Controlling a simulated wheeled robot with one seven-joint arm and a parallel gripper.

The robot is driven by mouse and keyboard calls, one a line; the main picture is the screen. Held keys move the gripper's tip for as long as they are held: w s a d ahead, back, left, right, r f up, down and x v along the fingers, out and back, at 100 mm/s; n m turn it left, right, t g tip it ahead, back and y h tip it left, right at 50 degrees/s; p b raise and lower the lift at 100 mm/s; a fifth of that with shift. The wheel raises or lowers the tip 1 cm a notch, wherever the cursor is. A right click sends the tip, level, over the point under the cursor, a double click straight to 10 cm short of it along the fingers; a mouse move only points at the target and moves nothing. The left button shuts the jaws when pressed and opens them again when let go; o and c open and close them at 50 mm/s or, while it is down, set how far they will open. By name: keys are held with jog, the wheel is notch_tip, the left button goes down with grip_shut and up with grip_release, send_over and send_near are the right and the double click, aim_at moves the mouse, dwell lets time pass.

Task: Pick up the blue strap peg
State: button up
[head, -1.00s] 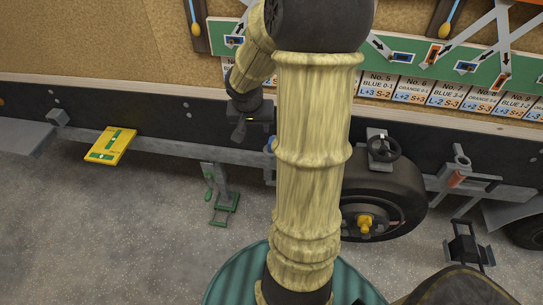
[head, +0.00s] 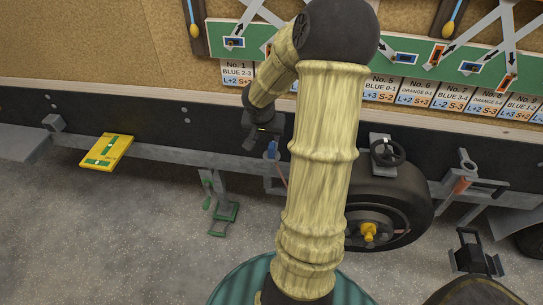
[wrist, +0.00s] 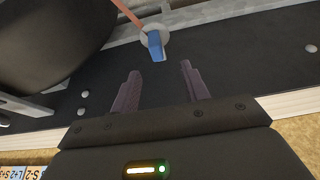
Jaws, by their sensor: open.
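The blue strap peg (head: 271,149) stands at the trailer's lower rail, just left of my arm in the head view. In the wrist view the blue peg (wrist: 156,46) sits in a pale round ring, beyond my fingertips and roughly centred between them. My gripper (wrist: 160,71) is open with nothing between its two fingers. In the head view my gripper (head: 264,137) is close to the peg, but its fingers are hard to make out there.
An orange strap (wrist: 130,15) runs to the peg's ring. A black wheel (head: 390,205) and a handwheel (head: 387,152) are to the right. A yellow level plate (head: 106,151) and a grey-green jack stand (head: 219,205) are to the left.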

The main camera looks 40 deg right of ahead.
aim_at(271, 146)
jog(key=b+x, duration=0.1)
jog(key=x, duration=0.5)
jog(key=shift+f, duration=0.1)
jog(key=shift+s+d+b+x, duration=0.15)
jog(key=shift+x, duration=1.1)
jog(key=shift+s+d+b+x, duration=0.1)
jog(key=shift+d+b+x, duration=0.05)
jog(key=shift+x, duration=1.15)
grip_shut()
